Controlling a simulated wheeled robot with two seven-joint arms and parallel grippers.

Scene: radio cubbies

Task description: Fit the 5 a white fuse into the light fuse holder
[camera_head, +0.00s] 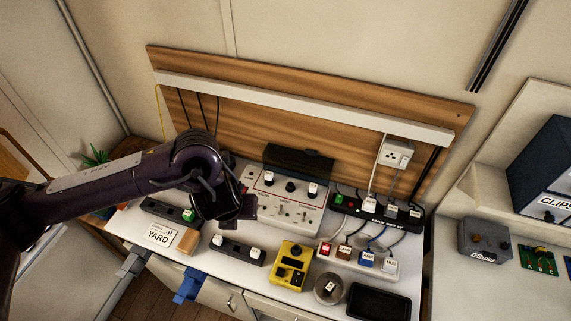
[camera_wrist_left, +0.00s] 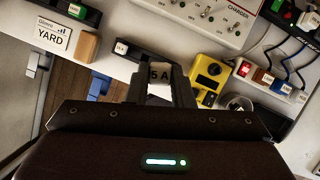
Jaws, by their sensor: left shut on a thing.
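My left gripper (camera_wrist_left: 163,88) is shut on a white fuse (camera_wrist_left: 159,74) marked "5 A" in the left wrist view. In the head view the gripper (camera_head: 238,208) hangs over the bench in front of the white charger, and its fuse is hidden there. Another black strip (camera_head: 160,208) with a green-topped block lies behind the YARD sign. I cannot tell which one is the light fuse holder. My right gripper is not in view.
A white charger (camera_head: 300,218), a yellow meter (camera_head: 291,265), a small round dish (camera_head: 329,289), a black tray (camera_head: 378,304) and power strips (camera_head: 388,268) with cables crowd the bench. The YARD sign (camera_head: 160,235) and a wooden block (camera_head: 188,241) stand at the left.

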